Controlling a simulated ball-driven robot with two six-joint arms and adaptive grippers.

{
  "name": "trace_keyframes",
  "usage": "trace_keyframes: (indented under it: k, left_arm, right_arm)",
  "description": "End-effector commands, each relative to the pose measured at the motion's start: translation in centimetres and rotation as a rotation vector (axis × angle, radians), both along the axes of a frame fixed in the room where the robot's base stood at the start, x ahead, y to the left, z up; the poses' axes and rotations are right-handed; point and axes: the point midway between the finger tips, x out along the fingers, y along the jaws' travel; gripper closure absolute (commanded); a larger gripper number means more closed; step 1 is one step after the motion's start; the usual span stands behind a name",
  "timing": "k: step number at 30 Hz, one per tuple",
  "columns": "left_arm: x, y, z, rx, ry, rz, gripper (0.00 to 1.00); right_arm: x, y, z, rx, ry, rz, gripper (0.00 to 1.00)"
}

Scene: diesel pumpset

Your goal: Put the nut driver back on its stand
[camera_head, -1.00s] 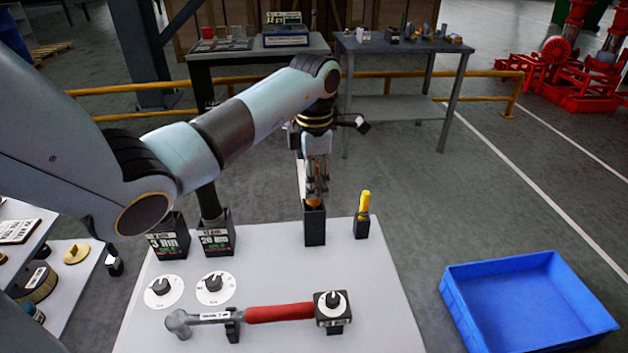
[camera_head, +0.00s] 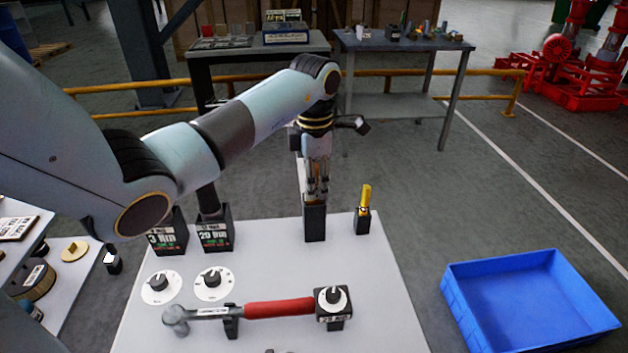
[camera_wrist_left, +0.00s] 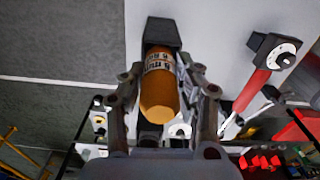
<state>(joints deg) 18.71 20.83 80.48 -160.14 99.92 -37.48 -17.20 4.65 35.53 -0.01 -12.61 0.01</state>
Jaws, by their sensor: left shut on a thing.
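The nut driver (camera_wrist_left: 158,85) has an orange handle with a white printed label and shows in the left wrist view. My left gripper (camera_head: 316,194) is shut on its handle, pointing down just above the tall black stand (camera_head: 314,223). In the left wrist view the fingers lie on both sides of the handle, and the dark stand (camera_wrist_left: 162,32) is at its far end. The handle lines up with the stand; its lower end is hidden, so I cannot tell how deep it sits. My right gripper is out of view.
A small yellow tool (camera_head: 365,196) stands in its black holder to the right. Black torque-labelled holders (camera_head: 216,236) are at left. A red-handled torque wrench (camera_head: 280,308) lies in front on supports. A blue crate (camera_head: 528,305) is on the floor at right.

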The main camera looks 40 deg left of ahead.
Motion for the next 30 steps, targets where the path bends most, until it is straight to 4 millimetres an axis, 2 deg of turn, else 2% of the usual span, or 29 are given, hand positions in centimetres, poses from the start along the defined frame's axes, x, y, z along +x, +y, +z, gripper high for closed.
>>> trace_keyframes:
  k: [3, 4, 9, 17, 20, 30]
  left_arm:
    - [0.0, 0.0, -0.3, 0.0, 0.0, 0.0, 1.0]
    - [0.0, 0.0, -0.2, 0.0, 0.0, 0.0, 0.65]
    - [0.0, 0.0, -0.2, 0.0, 0.0, 0.0, 0.43]
    - [0.0, 0.0, -0.2, 0.0, 0.0, 0.0, 0.41]
    - [0.1, 0.0, 0.5, 0.001, -0.003, 0.0, 0.41]
    - [0.1, 0.0, 6.1, 0.001, -0.003, -0.001, 0.41]
  right_arm:
    - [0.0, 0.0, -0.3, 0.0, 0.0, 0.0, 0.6]
    - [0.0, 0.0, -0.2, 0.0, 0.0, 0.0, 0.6]
    - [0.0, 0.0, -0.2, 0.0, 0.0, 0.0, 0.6]
    - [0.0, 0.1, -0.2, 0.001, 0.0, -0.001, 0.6]
    - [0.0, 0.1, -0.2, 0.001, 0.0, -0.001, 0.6]
    - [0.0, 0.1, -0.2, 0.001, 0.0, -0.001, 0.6]
